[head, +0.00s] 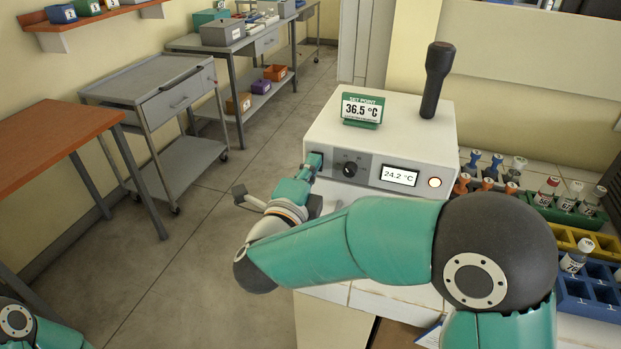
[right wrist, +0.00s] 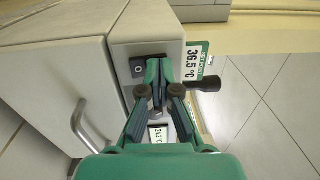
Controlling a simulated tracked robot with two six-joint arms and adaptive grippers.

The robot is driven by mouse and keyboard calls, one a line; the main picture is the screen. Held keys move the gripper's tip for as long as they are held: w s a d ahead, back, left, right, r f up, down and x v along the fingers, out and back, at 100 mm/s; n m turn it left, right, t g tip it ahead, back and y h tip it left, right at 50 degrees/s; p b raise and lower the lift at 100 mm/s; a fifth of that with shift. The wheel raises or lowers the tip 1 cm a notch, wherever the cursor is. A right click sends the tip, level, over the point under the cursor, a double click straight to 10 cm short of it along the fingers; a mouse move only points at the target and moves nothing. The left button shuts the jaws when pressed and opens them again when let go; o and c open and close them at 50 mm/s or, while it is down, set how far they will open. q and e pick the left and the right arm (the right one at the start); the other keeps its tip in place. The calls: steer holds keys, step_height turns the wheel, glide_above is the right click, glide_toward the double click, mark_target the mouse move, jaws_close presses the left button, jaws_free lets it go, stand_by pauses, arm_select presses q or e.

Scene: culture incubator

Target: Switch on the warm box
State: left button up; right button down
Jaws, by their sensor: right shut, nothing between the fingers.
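The warm box (head: 384,125) is a white case with a grey front panel. In the right wrist view a black switch plate (right wrist: 138,69) marked "O" shows at the panel's end. My right gripper (head: 314,161) is shut and empty, its fingertips (right wrist: 159,76) over part of that plate. I cannot tell whether they touch it. The fingers hide the rest of the switch. My left gripper is out of view.
A green set point card (head: 362,109) reading 36.5 °C and an upright black handle-like object (head: 436,80) are on top of the box. Racks of capped tubes (head: 565,212) stand to the right. A grey trolley (head: 160,80) stands left across open floor.

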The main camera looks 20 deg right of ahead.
steer(key=r+b+v, duration=0.2)
steer(key=b+v, duration=0.2)
steer(key=v, duration=0.9)
steer(key=shift+s+a+r, duration=0.15)
steer(key=shift+s+r, duration=0.15)
steer(key=shift+s, duration=0.05)
